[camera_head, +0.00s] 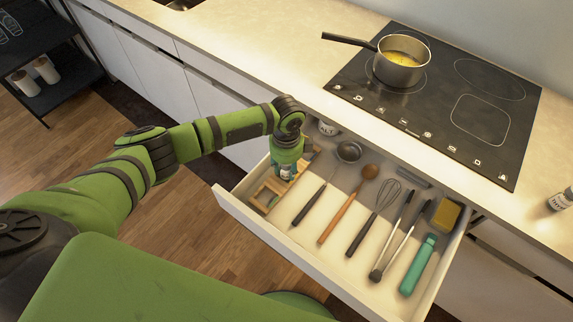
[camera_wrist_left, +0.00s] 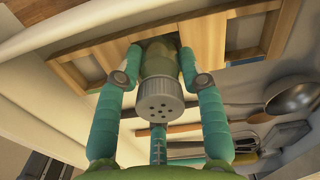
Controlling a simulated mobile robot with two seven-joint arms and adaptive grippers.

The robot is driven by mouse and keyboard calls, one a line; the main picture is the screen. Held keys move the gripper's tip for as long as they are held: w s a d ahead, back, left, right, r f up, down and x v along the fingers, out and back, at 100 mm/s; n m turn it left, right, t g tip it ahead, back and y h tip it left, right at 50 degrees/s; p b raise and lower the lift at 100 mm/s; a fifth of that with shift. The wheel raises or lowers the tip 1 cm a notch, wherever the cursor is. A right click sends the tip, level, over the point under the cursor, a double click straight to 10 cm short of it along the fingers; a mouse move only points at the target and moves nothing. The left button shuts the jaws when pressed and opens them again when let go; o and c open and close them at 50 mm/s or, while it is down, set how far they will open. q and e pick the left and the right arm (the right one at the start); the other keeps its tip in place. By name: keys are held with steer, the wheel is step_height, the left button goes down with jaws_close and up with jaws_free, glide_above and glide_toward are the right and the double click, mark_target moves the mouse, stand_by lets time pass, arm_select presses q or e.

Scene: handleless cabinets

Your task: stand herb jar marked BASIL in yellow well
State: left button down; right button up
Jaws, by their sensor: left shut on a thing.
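My left gripper (camera_head: 285,168) is inside the open drawer, over a wooden rack (camera_head: 257,203) at its left end. In the left wrist view, its teal fingers (camera_wrist_left: 161,58) are shut on a herb jar with a grey perforated lid (camera_wrist_left: 160,98) and a greenish glass body. The jar's far end meets the wooden rack (camera_wrist_left: 233,57) in the picture; I cannot tell whether it is seated in an opening. The held jar's label is not readable here. No yellow well can be made out. My right gripper is not in view.
The drawer (camera_head: 335,283) holds a wooden spoon (camera_head: 337,218), whisk (camera_head: 376,212), ladle (camera_head: 349,151), tongs (camera_head: 396,238), green bottle (camera_head: 418,265) and yellow sponge (camera_head: 446,215). A pot (camera_head: 402,68) stands on the hob. Another jar (camera_head: 562,199) stands on the counter at right.

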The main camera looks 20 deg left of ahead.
arm_select(q)
steer(key=shift+f, duration=0.45)
steer(key=c, duration=0.7)
jaws_free()
step_height(320, 180, up, 12)
steer(key=shift+r, duration=0.1)
